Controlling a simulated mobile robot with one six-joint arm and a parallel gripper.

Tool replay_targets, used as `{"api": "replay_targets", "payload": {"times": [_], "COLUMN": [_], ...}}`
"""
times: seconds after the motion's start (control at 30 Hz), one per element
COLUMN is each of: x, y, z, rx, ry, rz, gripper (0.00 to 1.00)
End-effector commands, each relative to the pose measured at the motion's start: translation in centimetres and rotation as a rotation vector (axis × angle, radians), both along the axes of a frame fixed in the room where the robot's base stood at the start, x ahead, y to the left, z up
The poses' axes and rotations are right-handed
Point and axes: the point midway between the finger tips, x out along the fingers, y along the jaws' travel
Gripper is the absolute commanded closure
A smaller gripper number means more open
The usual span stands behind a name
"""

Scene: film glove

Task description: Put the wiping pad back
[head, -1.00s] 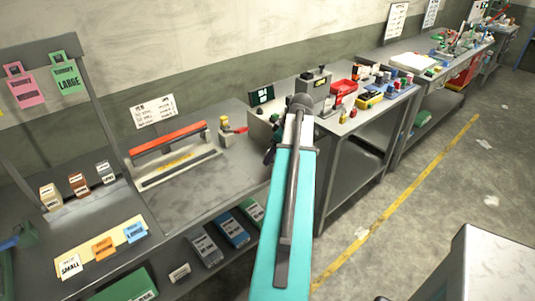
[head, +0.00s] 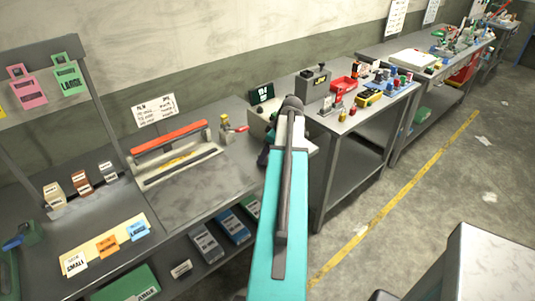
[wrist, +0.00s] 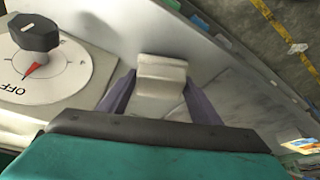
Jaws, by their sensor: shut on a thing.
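In the wrist view, a pale, off-white block that looks like the wiping pad (wrist: 162,72) sits between the two purple-grey fingers of my gripper (wrist: 160,90). The gripper is shut on it. A light grey surface lies around and beyond the pad; I cannot tell whether the pad touches it. In the head view my teal arm hides the pad and most of the gripper, near the right end of the film bench (head: 185,190).
A dial (wrist: 35,62) with a black knob, its red pointer near OFF, is close on the left in the wrist view. A sealer with a red bar (head: 168,138) stands left of my arm. A small display (head: 262,93) is behind it. A second bench (head: 345,125) holds several small items.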

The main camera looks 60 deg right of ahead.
Motion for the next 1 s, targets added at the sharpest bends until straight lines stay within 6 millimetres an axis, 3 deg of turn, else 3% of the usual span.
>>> {"api": "replay_targets", "payload": {"times": [0.2,0.7,0.73,0.8,0.83,1.0], "x": [0.0,0.0,0.0,0.0,0.0,0.0], "y": [0.0,0.0,0.0,0.0,0.0,0.0], "z": [-1.2,-1.8,-1.8,-1.7,-1.7,-1.7], "rx": [0.0,0.0,0.0,0.0,0.0,0.0], "ry": [0.0,0.0,0.0,0.0,0.0,0.0], "rz": [0.001,0.0,0.001,0.0,0.0,0.0], "gripper": [0.6,0.6,0.39,0.27,0.23,0.23]}}
